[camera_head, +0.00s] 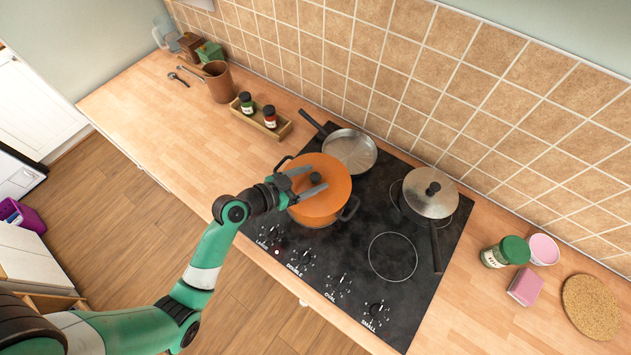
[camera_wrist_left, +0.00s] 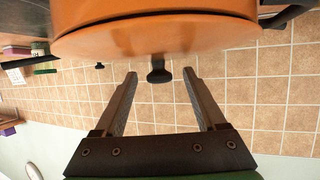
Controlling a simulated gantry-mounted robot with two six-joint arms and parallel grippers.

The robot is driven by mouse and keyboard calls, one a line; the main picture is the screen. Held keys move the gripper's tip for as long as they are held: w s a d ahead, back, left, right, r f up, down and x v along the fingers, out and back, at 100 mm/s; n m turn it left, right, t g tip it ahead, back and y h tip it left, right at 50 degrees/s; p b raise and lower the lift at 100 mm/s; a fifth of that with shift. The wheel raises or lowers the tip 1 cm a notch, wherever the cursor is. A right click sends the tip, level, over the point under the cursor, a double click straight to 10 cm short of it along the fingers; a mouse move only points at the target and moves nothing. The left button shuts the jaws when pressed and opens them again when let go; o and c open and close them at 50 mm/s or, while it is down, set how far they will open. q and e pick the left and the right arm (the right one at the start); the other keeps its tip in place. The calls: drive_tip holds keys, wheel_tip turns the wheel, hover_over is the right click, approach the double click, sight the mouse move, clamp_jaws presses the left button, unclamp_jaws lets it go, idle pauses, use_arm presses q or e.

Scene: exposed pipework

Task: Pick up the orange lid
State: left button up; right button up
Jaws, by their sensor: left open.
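The orange lid (camera_head: 328,202) with a dark round knob (camera_head: 316,178) sits on an orange pot (camera_head: 310,219) on the black cooktop. My left gripper (camera_head: 304,183) is over the lid, with its two fingers apart near the knob. In the left wrist view the lid (camera_wrist_left: 160,40) fills the top. Its black knob (camera_wrist_left: 159,72) lies just beyond the fingertips, between their lines. My left gripper (camera_wrist_left: 160,76) is open and empty there. My right gripper is in neither view.
A small steel pan (camera_head: 350,152) stands behind the pot, its handle pointing left. A pan with a steel lid (camera_head: 431,196) is to the right. A wooden tray (camera_head: 262,118) with two jars lies to the left. The tiled wall (camera_head: 450,70) closes off the back.

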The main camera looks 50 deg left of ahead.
use_arm(q)
drive_tip(key=shift+w+d+f, duration=0.1)
drive_tip(key=shift+w+f, duration=0.2)
drive_tip(key=shift+w, duration=0.35)
clamp_jaws()
